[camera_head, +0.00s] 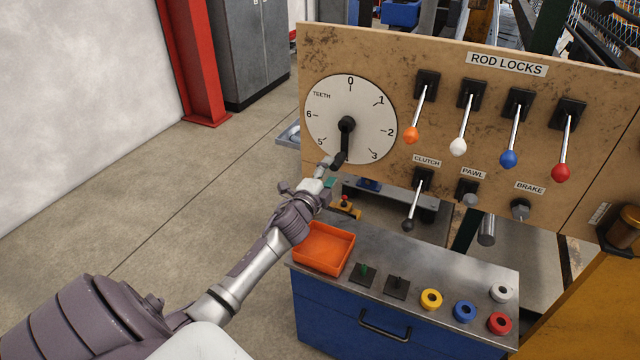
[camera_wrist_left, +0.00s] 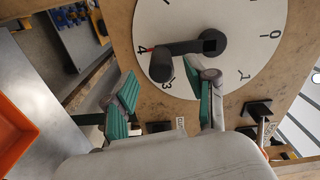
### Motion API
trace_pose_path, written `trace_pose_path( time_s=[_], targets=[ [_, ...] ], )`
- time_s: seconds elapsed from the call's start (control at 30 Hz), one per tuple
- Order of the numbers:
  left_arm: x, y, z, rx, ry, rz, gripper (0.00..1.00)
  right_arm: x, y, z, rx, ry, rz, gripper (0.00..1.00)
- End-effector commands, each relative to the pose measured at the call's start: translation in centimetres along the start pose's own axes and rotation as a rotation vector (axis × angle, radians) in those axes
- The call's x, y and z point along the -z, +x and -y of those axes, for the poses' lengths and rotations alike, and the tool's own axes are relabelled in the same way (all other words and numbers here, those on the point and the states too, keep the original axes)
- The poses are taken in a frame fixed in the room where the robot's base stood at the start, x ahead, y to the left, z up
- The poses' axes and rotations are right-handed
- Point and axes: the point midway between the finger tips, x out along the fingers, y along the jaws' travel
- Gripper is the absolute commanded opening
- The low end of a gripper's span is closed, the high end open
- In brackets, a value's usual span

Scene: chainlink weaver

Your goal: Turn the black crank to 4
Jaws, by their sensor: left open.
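The black crank (camera_head: 345,138) is mounted on a white round dial (camera_head: 318,120) marked with numbers and TEETH. Its arm hangs almost straight down, between the 3 and the 5, and covers the 4 in the head view. In the left wrist view the crank (camera_wrist_left: 190,46) reaches from its hub to the edge near the 4, with a small red mark there. My left gripper (camera_head: 328,165) is just below the crank's end. In the left wrist view its green-padded fingers (camera_wrist_left: 168,78) are spread, with the crank's knob between and beyond the tips; contact cannot be told. My right gripper is out of view.
Rod lock levers with orange (camera_head: 411,135), white, blue and red knobs stand right of the dial. The black-knobbed clutch lever (camera_head: 409,223) hangs lower. An orange tray (camera_head: 348,238) and several coloured rings lie on the blue cabinet (camera_head: 340,318). Floor left is clear.

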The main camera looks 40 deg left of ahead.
Motion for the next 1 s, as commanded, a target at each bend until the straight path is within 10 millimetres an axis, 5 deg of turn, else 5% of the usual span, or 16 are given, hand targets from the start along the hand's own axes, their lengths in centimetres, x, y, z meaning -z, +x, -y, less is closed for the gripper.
trace_pose_path(
  time_s=[0.33, 1.0],
  targets=[
    [-0.1, -5.7, -0.1, -0.002, 0.000, 0.002, 0.56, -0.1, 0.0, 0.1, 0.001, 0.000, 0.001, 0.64],
    [0.0, -6.3, -0.1, -0.003, -0.004, 0.003, 0.56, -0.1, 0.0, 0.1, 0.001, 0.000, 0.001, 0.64]
  ],
)
